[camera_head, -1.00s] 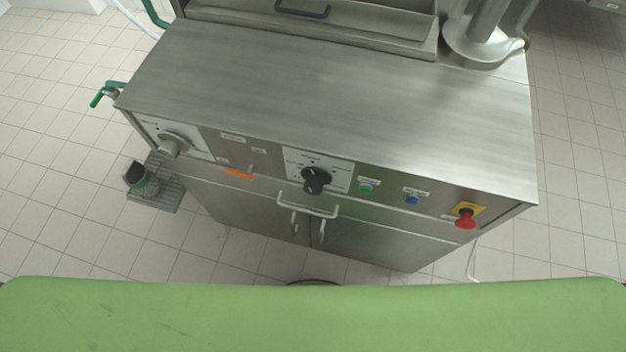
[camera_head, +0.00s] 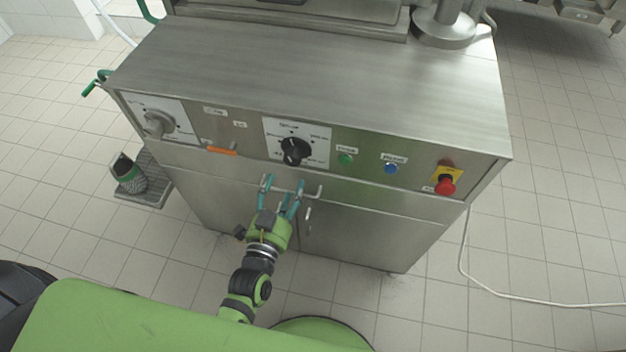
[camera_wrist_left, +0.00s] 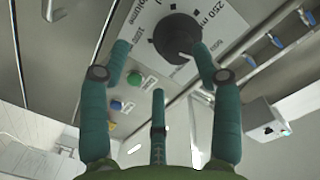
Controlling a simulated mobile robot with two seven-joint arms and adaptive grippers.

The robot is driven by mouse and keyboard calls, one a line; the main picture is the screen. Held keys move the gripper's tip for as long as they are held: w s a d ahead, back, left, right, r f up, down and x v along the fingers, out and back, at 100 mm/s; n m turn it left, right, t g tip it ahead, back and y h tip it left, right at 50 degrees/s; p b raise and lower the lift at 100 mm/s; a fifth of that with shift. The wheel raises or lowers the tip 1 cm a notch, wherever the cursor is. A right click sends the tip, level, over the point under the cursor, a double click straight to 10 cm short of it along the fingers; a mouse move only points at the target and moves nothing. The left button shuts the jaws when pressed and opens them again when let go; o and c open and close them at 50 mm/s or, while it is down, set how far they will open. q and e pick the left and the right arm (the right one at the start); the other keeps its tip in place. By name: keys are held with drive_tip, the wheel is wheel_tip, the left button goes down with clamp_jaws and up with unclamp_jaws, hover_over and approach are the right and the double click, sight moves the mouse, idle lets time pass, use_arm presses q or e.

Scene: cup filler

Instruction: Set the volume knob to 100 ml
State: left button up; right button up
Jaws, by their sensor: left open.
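The black volume knob (camera_head: 296,149) sits on a white dial plate on the front of the steel machine. Its grip points down and slightly left in the head view. My right gripper is not in view.
A grey knob (camera_head: 158,124) and an orange switch (camera_head: 221,150) are left of the volume knob. A green button (camera_head: 345,159), blue button (camera_head: 390,168) and red emergency stop (camera_head: 445,185) are to its right.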

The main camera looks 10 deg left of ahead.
sight(291, 161)
use_arm(q)
drive_tip(key=shift+t, duration=0.4)
drive_tip(key=w, duration=0.2)
drive_tip(key=w+r, duration=0.1)
drive_tip(key=w, duration=0.1)
drive_tip(key=w+r+p, duration=0.1)
drive_tip(key=w, duration=0.1)
drive_tip(key=shift+r, duration=0.2)
drive_tip(key=shift+w+d, duration=0.1)
drive_tip(key=shift+w, duration=0.6)
drive_tip(key=c, duration=1.2)
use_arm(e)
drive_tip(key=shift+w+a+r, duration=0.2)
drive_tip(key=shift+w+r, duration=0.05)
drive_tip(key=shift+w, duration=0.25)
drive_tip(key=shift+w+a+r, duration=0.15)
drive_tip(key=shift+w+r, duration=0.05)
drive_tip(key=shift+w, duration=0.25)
